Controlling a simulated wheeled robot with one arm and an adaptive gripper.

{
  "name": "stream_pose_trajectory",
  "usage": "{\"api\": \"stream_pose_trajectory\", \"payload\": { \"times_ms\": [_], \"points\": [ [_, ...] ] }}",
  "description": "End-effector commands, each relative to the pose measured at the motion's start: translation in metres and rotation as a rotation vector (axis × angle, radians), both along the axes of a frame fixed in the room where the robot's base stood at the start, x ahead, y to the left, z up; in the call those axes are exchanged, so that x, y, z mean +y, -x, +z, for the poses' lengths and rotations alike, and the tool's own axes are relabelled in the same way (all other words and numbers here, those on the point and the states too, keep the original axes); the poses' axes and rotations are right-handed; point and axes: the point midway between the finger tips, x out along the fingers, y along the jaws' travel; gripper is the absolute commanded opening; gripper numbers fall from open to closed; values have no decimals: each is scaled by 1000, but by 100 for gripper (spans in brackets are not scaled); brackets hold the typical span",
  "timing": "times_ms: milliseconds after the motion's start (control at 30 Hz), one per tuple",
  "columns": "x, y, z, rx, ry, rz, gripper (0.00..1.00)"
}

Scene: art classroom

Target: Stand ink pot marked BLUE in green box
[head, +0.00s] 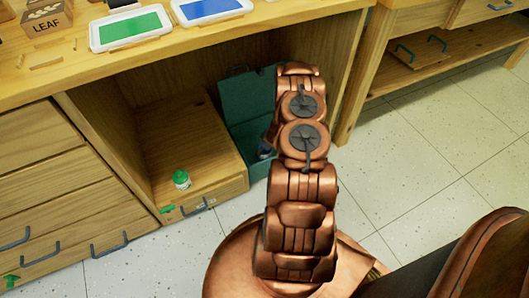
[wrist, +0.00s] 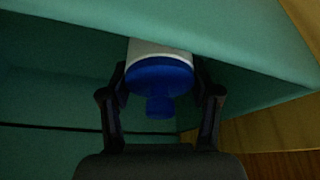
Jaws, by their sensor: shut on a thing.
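The green box (head: 245,97) is teal and stands on the floor in the open bay under the worktop. Its walls (wrist: 60,100) fill much of the wrist view. My gripper (wrist: 160,88) is shut on an ink pot with a white body (wrist: 160,48) and a blue cap, one finger on each side. The pot is at the box, close to a teal wall. No lettering on it shows, and I cannot tell whether it touches the box floor. In the head view my arm hides most of the gripper and part of the box.
An ink pot with a green cap (head: 182,180) stands on a low wooden drawer unit (head: 190,140) left of the box. Green (head: 130,28) and blue (head: 208,8) ink pads and a LEAF stamp block (head: 47,20) lie on the worktop. Tiled floor at right is clear.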

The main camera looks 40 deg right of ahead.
Motion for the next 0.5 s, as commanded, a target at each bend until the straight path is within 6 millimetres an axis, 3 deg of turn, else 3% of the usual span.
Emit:
{"api": "stream_pose_trajectory", "payload": {
  "times_ms": [133,500],
  "points": [
    [0,1,-19,0,-1,-2,14],
    [-1,0,-21,0,0,-2,14]
  ]
}}
